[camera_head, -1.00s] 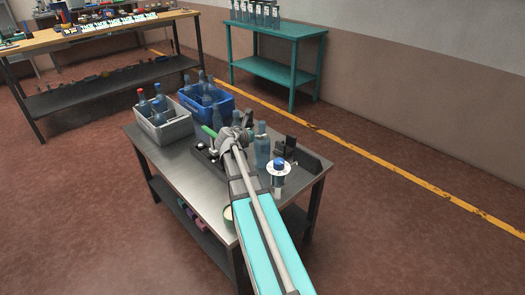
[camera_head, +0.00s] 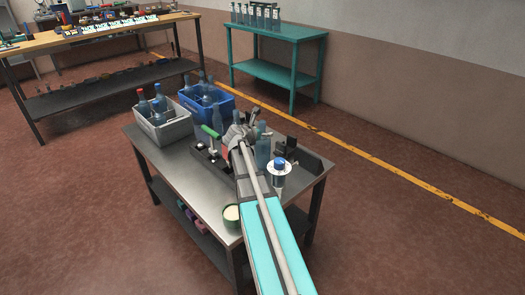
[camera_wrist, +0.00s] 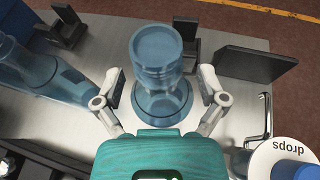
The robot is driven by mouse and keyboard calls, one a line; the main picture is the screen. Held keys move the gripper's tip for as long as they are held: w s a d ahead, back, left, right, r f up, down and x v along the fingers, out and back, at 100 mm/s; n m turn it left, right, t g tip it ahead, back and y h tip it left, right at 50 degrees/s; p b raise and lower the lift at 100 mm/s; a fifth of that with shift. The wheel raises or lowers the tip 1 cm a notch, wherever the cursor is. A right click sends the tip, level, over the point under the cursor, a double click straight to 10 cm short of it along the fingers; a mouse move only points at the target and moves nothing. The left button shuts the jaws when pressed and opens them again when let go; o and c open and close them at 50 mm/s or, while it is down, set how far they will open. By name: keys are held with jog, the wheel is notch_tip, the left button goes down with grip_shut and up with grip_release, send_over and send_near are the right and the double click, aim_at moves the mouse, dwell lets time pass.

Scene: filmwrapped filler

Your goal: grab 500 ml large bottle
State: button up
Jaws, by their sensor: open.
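A translucent blue bottle (camera_wrist: 160,92) stands upright between the two fingers of my gripper (camera_wrist: 160,88) in the wrist view. The fingers are spread, one on each side, with a narrow gap showing between each and the bottle. A second blue bottle (camera_wrist: 45,72) is to the left in that view, outside the fingers. In the head view my gripper (camera_head: 240,132) is over the steel table, partly hidden by my arm. A blue bottle (camera_head: 262,152) shows just right of it.
A round white "drops" label (camera_wrist: 287,160) with a blue cap is close at the lower right. Black brackets (camera_wrist: 250,63) stand behind the bottle. A grey crate (camera_head: 165,130) and a blue crate (camera_head: 222,103) hold bottles on the table's far left.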

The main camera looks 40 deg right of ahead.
grip_shut()
dwell(0.4)
jog(key=shift+r, duration=0.2)
jog(key=shift+r+p, duration=0.7)
jog(key=shift+p, duration=0.2)
jog(key=s+d+r+p, duration=0.9)
jog(key=d+r+p, duration=0.1)
jog(key=r+p, duration=0.1)
jog(key=shift+d, duration=0.2)
jog(key=shift+s+r, duration=0.1)
jog(key=shift+r, duration=0.05)
